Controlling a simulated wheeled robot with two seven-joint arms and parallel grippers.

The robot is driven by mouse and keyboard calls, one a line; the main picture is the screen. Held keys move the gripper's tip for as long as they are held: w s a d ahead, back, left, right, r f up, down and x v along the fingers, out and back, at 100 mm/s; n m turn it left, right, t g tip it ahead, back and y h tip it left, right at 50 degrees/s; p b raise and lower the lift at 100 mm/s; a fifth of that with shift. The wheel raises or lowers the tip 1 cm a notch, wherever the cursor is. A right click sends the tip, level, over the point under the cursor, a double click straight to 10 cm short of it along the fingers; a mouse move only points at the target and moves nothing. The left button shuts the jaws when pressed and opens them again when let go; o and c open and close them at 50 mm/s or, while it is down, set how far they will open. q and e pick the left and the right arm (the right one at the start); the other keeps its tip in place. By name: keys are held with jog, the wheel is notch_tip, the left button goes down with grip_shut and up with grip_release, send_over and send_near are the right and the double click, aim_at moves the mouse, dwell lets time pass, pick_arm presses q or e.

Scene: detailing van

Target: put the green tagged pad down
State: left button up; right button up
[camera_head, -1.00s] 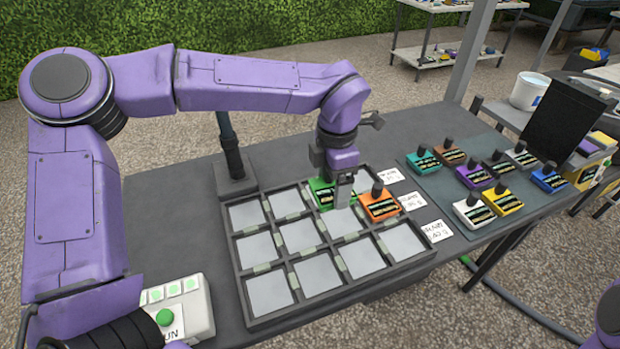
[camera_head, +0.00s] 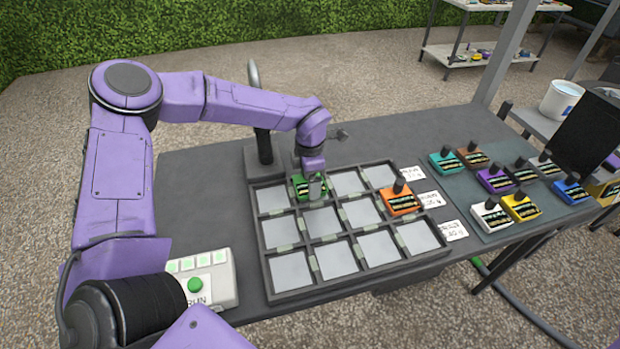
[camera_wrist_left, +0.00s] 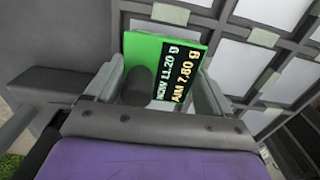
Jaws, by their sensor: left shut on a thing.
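The green tagged pad (camera_head: 299,189) is at the back row of the grey tray (camera_head: 262,262), over its second cell from the left. My left gripper (camera_head: 315,187) points down and is shut on the pad's dark knob, partly covering the pad. In the left wrist view the green pad (camera_wrist_left: 143,50) sits between the fingers (camera_wrist_left: 150,88), with a black label reading "NOW 11.20 g" and "AIM 7.80 g". I cannot tell whether the pad touches the cell floor or hangs just above it. My right gripper is out of view.
An orange pad (camera_head: 402,203) sits in the tray's right column, middle row; the other cells look empty. Several coloured pads stand on a mat (camera_head: 455,190) at right. A dark post (camera_head: 264,145) rises behind the tray. A button box (camera_head: 212,280) stands front left.

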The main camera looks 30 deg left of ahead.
pick_arm(q)
jog(key=shift+w+f, duration=0.25)
jog(key=shift+f, duration=0.05)
jog(key=shift+s+d+f, duration=0.1)
jog(key=shift+f, duration=0.1)
jog(key=o, duration=1)
jog(key=shift+c, duration=0.2)
jog(key=shift+s, duration=0.1)
notch_tip(320, 180, up, 13)
jog(key=shift+f, duration=0.2)
